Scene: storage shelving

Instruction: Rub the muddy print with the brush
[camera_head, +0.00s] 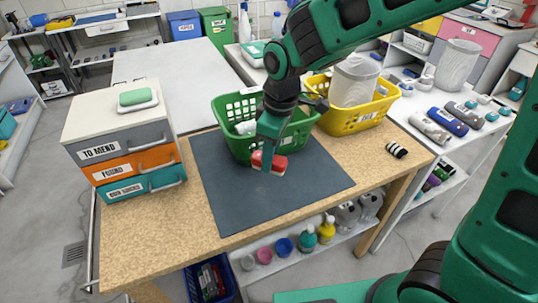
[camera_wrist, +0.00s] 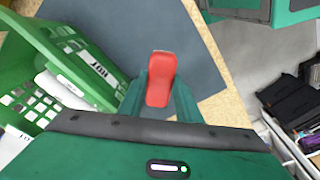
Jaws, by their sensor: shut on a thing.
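The brush (camera_head: 268,164) has a red back and a pale underside. It is low over the dark grey mat (camera_head: 240,205), near its back edge in front of the green basket. I cannot tell whether it touches the mat. My gripper (camera_head: 264,155) is shut on the brush and points down. In the wrist view the red brush (camera_wrist: 160,78) sits between the two green fingers, with the mat (camera_wrist: 125,30) beyond it. I cannot make out a muddy print on the visible mat; my gripper and the brush hide part of it.
The green basket (camera_head: 232,141) stands close behind my gripper, with a yellow basket (camera_head: 350,122) to its right. A drawer unit (camera_head: 120,150) with a green soap bar (camera_head: 135,97) on top stands at the left. A small black-and-white striped item (camera_head: 397,150) lies at the right. The mat's front is clear.

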